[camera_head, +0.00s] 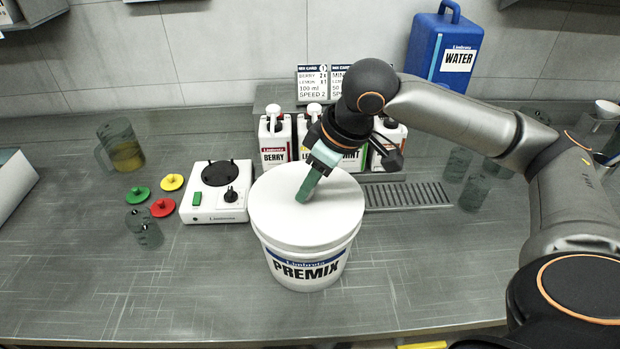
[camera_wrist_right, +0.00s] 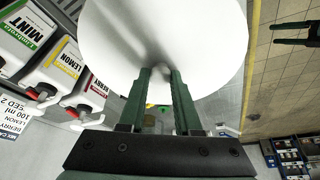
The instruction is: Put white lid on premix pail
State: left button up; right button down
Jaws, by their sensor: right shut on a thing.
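The white lid (camera_head: 290,218) is a flat round disc lying level over the mouth of the premix pail (camera_head: 308,268). The white pail stands upright on the counter with its PREMIX label to the front. The lid covers the pail's opening; I cannot tell whether it is pressed fully down. In the right wrist view the lid (camera_wrist_right: 210,40) fills the upper middle, beyond the green fingers (camera_wrist_right: 160,78). My left gripper is not in the head view.
A white mixer base (camera_head: 215,195) stands close left of the pail, with small coloured lids (camera_head: 163,207) beyond it. Berry, lemon and mint bottles (camera_head: 275,140) stand behind, and a drip grate (camera_head: 408,195) lies right. The counter's front left is clear.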

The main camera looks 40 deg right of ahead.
jog(key=shift+f, duration=0.1)
dwell(0.3)
jog(key=shift+c, duration=0.6)
grip_release()
notch_tip(320, 180, up, 5)
jog(key=p, duration=0.6)
jog(key=shift+p, duration=0.3)
jog(key=shift+r, duration=1.05)
